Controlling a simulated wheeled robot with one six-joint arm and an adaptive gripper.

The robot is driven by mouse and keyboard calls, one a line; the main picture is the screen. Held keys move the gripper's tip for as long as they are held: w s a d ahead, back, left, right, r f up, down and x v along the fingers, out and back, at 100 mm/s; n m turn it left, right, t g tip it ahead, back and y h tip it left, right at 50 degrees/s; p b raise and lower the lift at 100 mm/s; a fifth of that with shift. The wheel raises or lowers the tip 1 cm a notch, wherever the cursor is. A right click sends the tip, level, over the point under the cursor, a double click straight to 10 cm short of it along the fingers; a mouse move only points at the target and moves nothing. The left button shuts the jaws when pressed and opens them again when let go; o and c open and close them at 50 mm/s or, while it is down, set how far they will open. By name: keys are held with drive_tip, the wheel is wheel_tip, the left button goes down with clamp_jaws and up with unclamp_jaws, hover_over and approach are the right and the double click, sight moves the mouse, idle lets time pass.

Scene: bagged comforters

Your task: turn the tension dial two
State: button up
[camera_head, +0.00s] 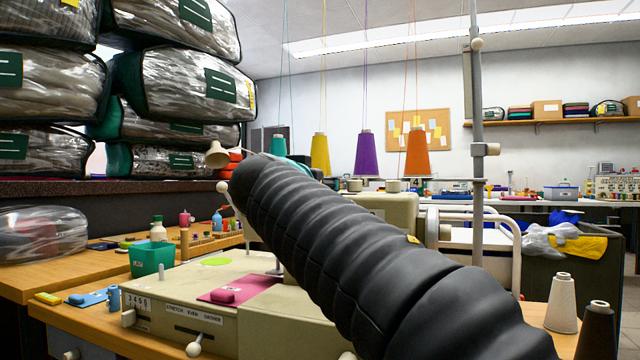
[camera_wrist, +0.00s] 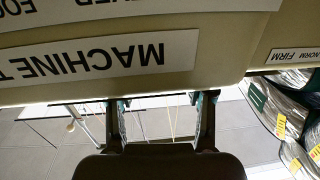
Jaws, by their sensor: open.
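The beige sewing machine stands on the wooden table in the head view, its bed (camera_head: 250,312) at the front and its upper body (camera_head: 392,212) behind my black arm. No dial marked as tension dial two can be made out; my arm hides much of the machine. In the wrist view, upside down, the machine's beige face (camera_wrist: 225,35) bears lettering, including MACHINE and, at the right, NORM FIRM. My gripper (camera_wrist: 160,100) is open and empty, its two fingers apart near the face's edge; contact cannot be told.
Bagged comforters (camera_head: 175,85) are stacked at left. A teal bin (camera_head: 151,258) stands on the table.

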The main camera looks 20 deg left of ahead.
clamp_jaws()
drive_tip(key=shift+a+h, duration=0.1)
drive_tip(key=shift+h, duration=0.3)
drive_tip(key=m+h, duration=0.2)
drive_tip(key=shift+a+h+p, duration=0.15)
drive_tip(key=shift+h+p, duration=0.25)
drive_tip(key=m+h+p, duration=0.1)
drive_tip(key=m+g+h+p, duration=0.1)
drive_tip(key=h, duration=0.1)
drive_tip(key=m+h+p, duration=0.1)
drive_tip(key=p, duration=0.1)
drive_tip(key=shift+w+a+r+g, duration=0.1)
drive_tip(key=shift+a+r+g, duration=0.05)
drive_tip(key=shift+r+g, duration=0.15)
drive_tip(key=m+g+h+p, duration=0.1)
drive_tip(key=m+h+p, duration=0.1)
drive_tip(key=h+p, duration=0.1)
drive_tip(key=shift+g, duration=0.3)
drive_tip(key=p, duration=0.1)
drive_tip(key=m+g+h+p, duration=0.1)
drive_tip(key=shift+f+h+p, duration=0.2)
drive_tip(key=shift+h+p, duration=0.1)
drive_tip(key=shift+p, duration=0.05)
drive_tip(key=shift+f+m, duration=0.1)
drive_tip(key=shift+m, duration=0.2)
